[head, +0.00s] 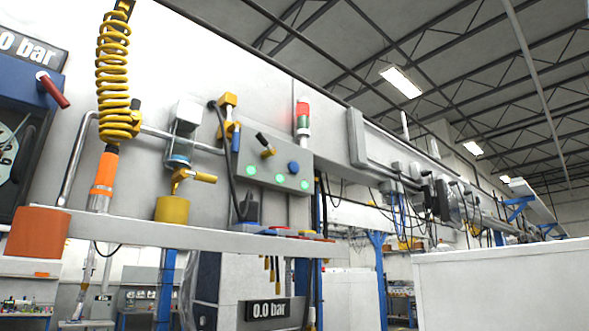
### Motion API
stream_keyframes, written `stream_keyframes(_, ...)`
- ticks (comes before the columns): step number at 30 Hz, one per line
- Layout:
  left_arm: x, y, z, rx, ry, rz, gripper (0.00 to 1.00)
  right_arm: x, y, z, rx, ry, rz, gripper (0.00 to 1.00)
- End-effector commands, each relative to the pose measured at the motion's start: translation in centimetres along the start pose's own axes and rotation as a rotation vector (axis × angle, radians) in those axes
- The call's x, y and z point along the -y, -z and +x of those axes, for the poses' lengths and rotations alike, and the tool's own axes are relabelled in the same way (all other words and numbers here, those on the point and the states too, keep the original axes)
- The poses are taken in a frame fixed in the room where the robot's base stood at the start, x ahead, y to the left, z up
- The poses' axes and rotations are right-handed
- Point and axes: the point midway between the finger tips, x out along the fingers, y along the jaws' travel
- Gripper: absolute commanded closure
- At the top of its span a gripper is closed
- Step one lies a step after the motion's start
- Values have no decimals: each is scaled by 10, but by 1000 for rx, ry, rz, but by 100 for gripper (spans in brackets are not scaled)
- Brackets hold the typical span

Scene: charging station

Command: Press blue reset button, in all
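The blue button (293,167) sits on the front of a grey control box (262,160) on the wall, right of the picture's middle-left. Several lit green buttons or lamps (279,178) line the box's lower edge. Whether the blue button is pressed in cannot be told. Neither of my grippers shows in the head view.
A shelf (180,233) runs below the box, carrying an orange block (38,233) and a yellow cylinder (172,209). A coiled yellow hose (113,75) hangs at left. A red-topped signal lamp (302,117) stands above the box. A white partition (505,285) fills the lower right.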

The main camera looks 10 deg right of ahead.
Motion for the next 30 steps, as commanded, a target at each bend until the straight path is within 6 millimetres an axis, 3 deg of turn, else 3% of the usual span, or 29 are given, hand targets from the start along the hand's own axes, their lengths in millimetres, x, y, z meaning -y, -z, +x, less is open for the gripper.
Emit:
stream_keyframes(2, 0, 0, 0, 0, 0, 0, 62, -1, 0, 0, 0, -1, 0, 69)
stream_keyframes(9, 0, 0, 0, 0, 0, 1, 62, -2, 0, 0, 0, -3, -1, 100)
stream_keyframes(30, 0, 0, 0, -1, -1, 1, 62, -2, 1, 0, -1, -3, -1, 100)
